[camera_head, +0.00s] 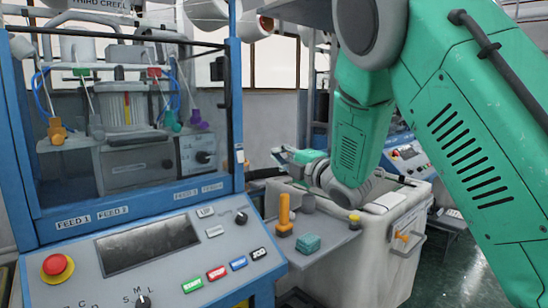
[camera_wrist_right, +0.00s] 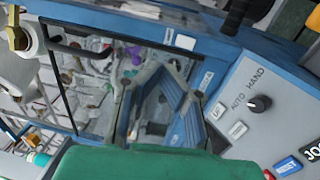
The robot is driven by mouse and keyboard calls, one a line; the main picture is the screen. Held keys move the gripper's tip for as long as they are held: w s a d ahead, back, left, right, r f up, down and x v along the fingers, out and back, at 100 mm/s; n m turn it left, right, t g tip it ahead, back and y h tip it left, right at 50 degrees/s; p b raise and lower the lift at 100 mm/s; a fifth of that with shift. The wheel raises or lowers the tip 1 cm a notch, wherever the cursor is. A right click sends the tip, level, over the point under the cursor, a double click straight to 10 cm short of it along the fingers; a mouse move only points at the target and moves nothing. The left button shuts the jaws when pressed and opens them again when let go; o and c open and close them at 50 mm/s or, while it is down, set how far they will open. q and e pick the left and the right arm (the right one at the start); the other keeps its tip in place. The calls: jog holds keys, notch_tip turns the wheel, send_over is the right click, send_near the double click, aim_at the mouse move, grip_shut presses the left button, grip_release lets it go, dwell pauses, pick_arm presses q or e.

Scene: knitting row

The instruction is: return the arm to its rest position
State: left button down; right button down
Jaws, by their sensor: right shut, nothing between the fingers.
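My right arm, green with grey joints (camera_head: 360,125), comes in from the right in the head view and bends down over a pale bin. Its right gripper (camera_head: 281,154) points left, toward the blue machine frame, above the small side shelf. In the right wrist view the fingers stand in front of the machine's window, with the green wrist at the bottom. The gripper is shut and empty, touching nothing that I can see. My left gripper is in neither view.
The blue knitting machine (camera_head: 238,110) has a sloped control panel (camera_head: 215,232) with a red stop button (camera_head: 57,265). The shelf (camera_head: 335,236) holds an orange peg (camera_head: 285,213) and a teal block (camera_head: 308,243). The pale bin (camera_head: 385,258) stands right of it.

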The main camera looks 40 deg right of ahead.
dwell(0.4)
jog(key=s+a+f+m+g+h, duration=0.1)
jog(key=s+a+f+m+g, duration=0.15)
jog(key=f, duration=0.85)
jog(key=s+a+f+m+g, duration=0.2)
jog(key=s+f+m+g, duration=0.15)
jog(key=f, duration=0.75)
jog(key=s+a+f+m+g+h, duration=0.15)
jog(key=s+f+m, duration=0.25)
jog(key=f, duration=0.6)
jog(key=s+a+f+m+g, duration=0.2)
jog(key=s+f, duration=0.4)
jog(key=s, duration=0.4)
jog(key=s+a+f+m+g, duration=0.3)
jog(key=s+a+f+g, duration=0.1)
jog(key=s, duration=0.6)
jog(key=s+a+f+m+g, duration=0.3)
jog(key=s+f+g, duration=0.2)
jog(key=s+f, duration=0.3)
jog(key=shift+s+a+y, duration=0.35)
jog(key=shift+s+y, duration=0.1)
jog(key=shift+s, duration=0.6)
